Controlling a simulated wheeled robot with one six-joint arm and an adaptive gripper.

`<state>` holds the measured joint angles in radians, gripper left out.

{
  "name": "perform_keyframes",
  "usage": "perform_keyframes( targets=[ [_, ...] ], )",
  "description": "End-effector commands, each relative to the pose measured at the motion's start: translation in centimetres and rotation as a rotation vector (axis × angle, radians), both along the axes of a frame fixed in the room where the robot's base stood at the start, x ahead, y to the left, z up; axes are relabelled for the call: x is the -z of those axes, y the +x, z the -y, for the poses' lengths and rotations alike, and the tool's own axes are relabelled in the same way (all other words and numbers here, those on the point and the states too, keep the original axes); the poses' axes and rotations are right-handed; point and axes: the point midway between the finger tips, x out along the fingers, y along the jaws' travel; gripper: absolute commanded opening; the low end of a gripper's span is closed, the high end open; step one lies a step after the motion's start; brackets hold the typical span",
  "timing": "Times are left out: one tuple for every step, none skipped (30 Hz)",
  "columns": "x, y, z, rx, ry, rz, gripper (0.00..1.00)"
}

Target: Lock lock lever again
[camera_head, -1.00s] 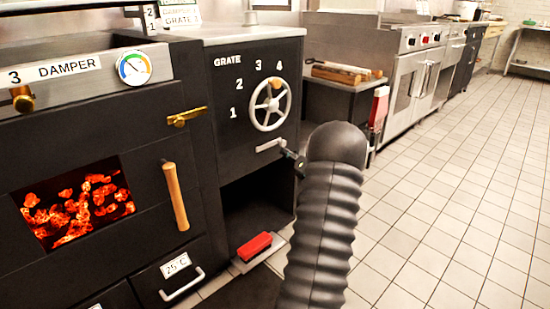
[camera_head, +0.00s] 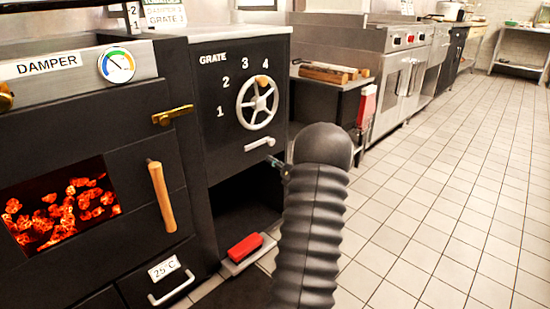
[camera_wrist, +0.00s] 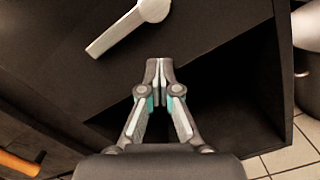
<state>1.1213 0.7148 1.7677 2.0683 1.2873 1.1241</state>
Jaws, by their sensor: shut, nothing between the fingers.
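The lock lever (camera_head: 259,145) is a short light-grey bar on the dark panel under the grate wheel. It lies about level, its round hub at the right and its bar pointing left. It also shows at the top of the wrist view (camera_wrist: 125,30). My gripper (camera_wrist: 159,64) is shut and empty, its tips pointing toward the panel's lower edge, apart from the lever in the picture. In the head view my gripper (camera_head: 274,161) is small and partly hidden by my arm, just below and right of the lever.
The grate wheel (camera_head: 244,112) has its wooden knob near the 4. The stove door (camera_head: 134,215) with glowing coals stands left. Tiled floor (camera_head: 430,220) is clear on the right.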

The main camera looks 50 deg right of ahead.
Motion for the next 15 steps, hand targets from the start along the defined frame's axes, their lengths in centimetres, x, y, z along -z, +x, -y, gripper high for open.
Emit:
perform_keyframes(
  targets=[
    [1.1,-0.4,-0.4,0.001,0.002,0.0,0.0],
    [0.5,-1.3,-0.2,0.004,0.001,0.001,0.0],
    [0.5,-2.3,-0.3,0.006,0.001,0.0,0.0],
    [0.5,-2.9,-0.4,0.005,0.002,-0.001,0.0],
    [0.6,-3.6,-0.4,0.004,0.001,0.0,0.0],
    [0.7,-4.3,-0.6,0.004,0.002,-0.001,0.0],
    [0.7,-4.9,-0.7,0.004,0.002,-0.001,0.0],
    [0.8,-5.5,-0.8,0.003,0.002,0.0,0.0],
    [0.8,-6.2,-0.9,0.002,0.003,-0.001,0.0],
    [0.9,-6.7,-0.9,0.002,0.002,-0.001,0.0],
    [0.9,-7.2,-0.9,0.004,0.002,-0.001,0.0],
    [0.9,-7.8,-1.1,0.002,0.002,0.0,0.0],
    [1.0,-8.2,-1.1,0.002,0.001,-0.001,0.0],
    [1.0,-8.5,-1.1,0.002,0.001,-0.001,0.0],
    [1.0,-9.0,-1.2,0.002,0.001,-0.001,0.0]
  ],
)
